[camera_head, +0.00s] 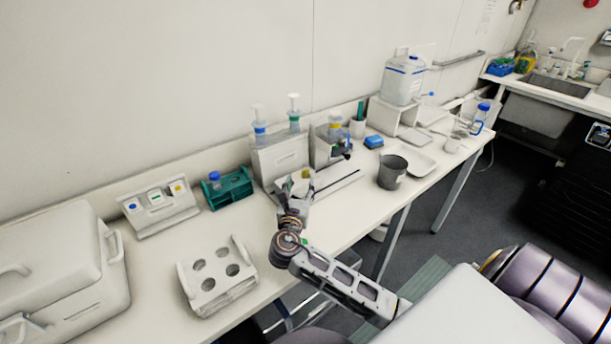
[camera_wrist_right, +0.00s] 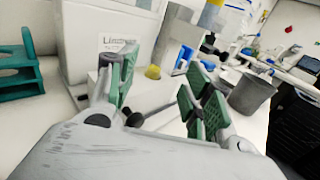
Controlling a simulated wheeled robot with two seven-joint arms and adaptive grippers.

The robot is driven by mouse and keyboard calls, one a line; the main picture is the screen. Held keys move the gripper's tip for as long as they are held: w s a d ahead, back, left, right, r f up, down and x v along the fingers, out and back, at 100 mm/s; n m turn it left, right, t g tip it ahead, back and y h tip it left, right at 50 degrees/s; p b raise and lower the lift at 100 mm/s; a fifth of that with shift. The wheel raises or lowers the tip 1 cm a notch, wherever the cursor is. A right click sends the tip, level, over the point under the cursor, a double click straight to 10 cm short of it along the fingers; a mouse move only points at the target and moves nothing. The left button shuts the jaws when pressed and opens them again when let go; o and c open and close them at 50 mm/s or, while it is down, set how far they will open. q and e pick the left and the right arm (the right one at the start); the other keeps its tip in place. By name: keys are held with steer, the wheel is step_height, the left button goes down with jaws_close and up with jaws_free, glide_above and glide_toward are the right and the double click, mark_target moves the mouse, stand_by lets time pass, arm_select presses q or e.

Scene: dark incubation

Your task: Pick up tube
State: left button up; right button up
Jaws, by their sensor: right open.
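A tube with a blue cap (camera_head: 215,178) stands in the green rack (camera_head: 236,192) on the bench, left of my right gripper. The rack's edge also shows at the left of the right wrist view (camera_wrist_right: 20,72). My right gripper (camera_head: 300,182) is above the bench in front of the white box; in the right wrist view (camera_wrist_right: 162,88) its green-padded fingers are apart with nothing held. A small yellow cap (camera_wrist_right: 153,72) shows beyond the gap between the fingers; what it tops is unclear. My left gripper is not in view.
A white four-hole rack (camera_head: 217,281) stands near the front edge, with a white case (camera_head: 65,262) left of it. A grey beaker (camera_head: 391,172) stands right of the gripper. A white box (camera_head: 281,158) is behind it. Bare bench lies between the four-hole rack and green rack.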

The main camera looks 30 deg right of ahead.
mark_target(305, 164)
steer(key=shift+p+x, duration=0.3)
steer(key=shift+x, duration=3.3)
steer(key=shift+p+x, duration=0.45)
steer(key=shift+x, duration=2.1)
steer(key=shift+r, duration=0.15)
steer(key=shift+c, duration=0.4)
jaws_close()
steer(key=shift+r, duration=0.1)
steer(key=shift+r, duration=4.95)
